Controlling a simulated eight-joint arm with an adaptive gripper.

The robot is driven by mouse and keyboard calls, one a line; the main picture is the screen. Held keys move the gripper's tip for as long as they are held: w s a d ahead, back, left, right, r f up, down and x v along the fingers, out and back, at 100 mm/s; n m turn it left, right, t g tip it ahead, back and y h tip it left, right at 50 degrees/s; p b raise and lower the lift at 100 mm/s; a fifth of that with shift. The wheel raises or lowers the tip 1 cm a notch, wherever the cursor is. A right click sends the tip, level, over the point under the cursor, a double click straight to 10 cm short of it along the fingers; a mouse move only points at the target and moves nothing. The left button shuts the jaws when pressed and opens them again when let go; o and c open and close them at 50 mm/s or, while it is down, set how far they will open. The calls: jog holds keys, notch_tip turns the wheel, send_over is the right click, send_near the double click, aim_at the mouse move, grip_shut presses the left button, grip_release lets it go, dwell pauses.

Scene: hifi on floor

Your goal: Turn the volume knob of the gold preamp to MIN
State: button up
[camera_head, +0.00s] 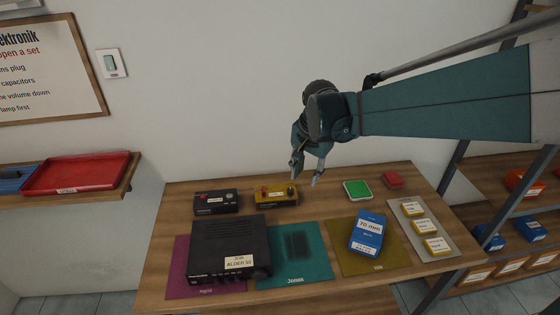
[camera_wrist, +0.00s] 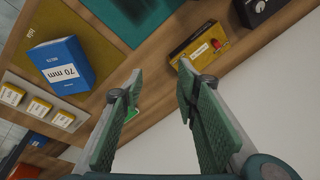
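The gold preamp (camera_head: 277,197) is a small gold box with a pale label at the back of the wooden table. In the wrist view the gold preamp (camera_wrist: 196,48) lies beyond my fingertips, to the upper right, with a small red part (camera_wrist: 216,43) on it. I cannot tell which part is the volume knob or where it points. My gripper (camera_head: 306,179) is open and empty, above and just right of the gold preamp, and appears apart from it. Its two fingers also show wide apart in the wrist view (camera_wrist: 160,70).
A black box with a knob (camera_head: 215,202) stands left of the gold preamp. A large black unit (camera_head: 228,243) sits in front. A blue 70 mm box (camera_head: 367,231), a green pad (camera_head: 357,189) and a red block (camera_head: 392,180) are to the right. The wall is close behind.

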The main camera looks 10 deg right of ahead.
aim_at(290, 190)
jog(key=w+a+f+m+p, duration=0.1)
jog(key=w+f, duration=0.2)
jog(key=w, duration=0.1)
jog(key=w+f+m+g+p, duration=0.1)
jog(key=w+f+m, duration=0.1)
jog(key=w+f, duration=0.1)
jog(key=w+a+f+m+g+p, duration=0.1)
jog(key=w+f, duration=0.2)
jog(key=w, duration=0.2)
jog(key=shift+a, duration=0.3)
jog(key=shift+w+m, duration=0.1)
jog(key=shift+m, duration=0.2)
jog(key=shift+f, duration=0.2)
jog(key=shift+f+p, duration=0.3)
jog(key=shift+f, duration=3.45)
jog(key=c, duration=0.9)
